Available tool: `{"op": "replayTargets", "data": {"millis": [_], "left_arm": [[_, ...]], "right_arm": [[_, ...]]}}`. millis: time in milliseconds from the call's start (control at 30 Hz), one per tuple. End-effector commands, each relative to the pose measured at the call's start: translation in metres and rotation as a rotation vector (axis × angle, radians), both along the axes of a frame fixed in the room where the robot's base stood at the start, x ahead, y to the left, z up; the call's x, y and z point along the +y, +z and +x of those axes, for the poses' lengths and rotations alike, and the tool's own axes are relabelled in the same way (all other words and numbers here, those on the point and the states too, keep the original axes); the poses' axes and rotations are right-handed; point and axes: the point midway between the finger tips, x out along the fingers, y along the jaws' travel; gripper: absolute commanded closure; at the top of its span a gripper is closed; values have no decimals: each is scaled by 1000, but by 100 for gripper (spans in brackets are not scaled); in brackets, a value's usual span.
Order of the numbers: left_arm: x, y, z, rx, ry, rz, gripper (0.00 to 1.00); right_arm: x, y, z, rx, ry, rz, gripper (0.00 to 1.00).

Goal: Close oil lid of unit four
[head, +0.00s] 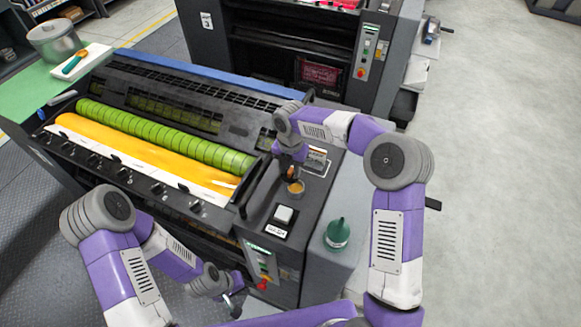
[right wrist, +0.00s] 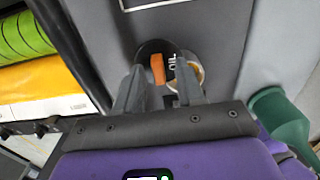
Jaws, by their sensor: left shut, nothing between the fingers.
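The near ink unit fills the middle of the head view. Its oil port (head: 296,187) is a round opening with amber inside, on the right-end top panel; it also shows in the right wrist view (right wrist: 198,73). The oil lid (right wrist: 171,58) is a black disc marked OIL with an orange tab (right wrist: 157,69), lying beside the opening and leaving it uncovered. My right gripper (right wrist: 160,98) is open, its fingers apart just in front of the lid; contact cannot be told. My left gripper (head: 234,302) is shut and empty, low beside the unit's front.
A green funnel-like can (head: 337,233) stands on the grey ledge right of the unit. A white button (head: 284,215) and a control panel (head: 263,265) are near the port. Another unit (head: 300,45) stands behind. The floor at right is clear.

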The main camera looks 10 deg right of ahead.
Motion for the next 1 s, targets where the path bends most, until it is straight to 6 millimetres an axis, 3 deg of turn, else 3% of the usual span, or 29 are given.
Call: {"op": "replayTargets", "data": {"millis": [133,400,767,1000], "left_arm": [[0,0,0,0,0,0,100],[0,0,0,0,0,0,100],[0,0,0,0,0,0,100],[0,0,0,0,0,0,100]], "right_arm": [[0,0,0,0,0,0,62],[0,0,0,1,0,1,100],[-1,0,-1,1,-27,1,100],[-3,0,-3,0,-147,0,100]]}}
